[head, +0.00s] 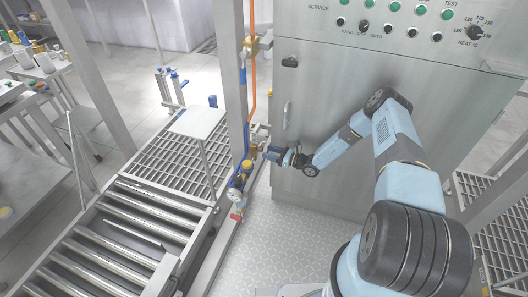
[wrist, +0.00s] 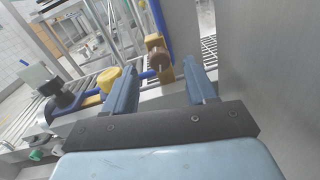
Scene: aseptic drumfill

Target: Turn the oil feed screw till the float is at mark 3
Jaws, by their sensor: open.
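My gripper (head: 268,153) is beside the pipework on the upright post in the head view. In the wrist view its two blue fingers (wrist: 163,72) are apart with nothing held between them. A brown-brass knob (wrist: 157,52) shows beyond the gap between the fingertips, apart from them; it may be the oil feed screw, but I cannot be sure. A yellow knob (wrist: 110,78) is left of the left finger in the wrist view, and a yellow cap (head: 246,165) shows in the head view. I cannot make out the float or its marks.
A steel cabinet (head: 330,110) with a handle stands close to the right of the pipework. A round gauge (head: 233,195) and a red valve handle (head: 236,217) sit lower on the pipe. A roller conveyor (head: 125,240) is at lower left. Patterned floor (head: 270,240) is clear in front.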

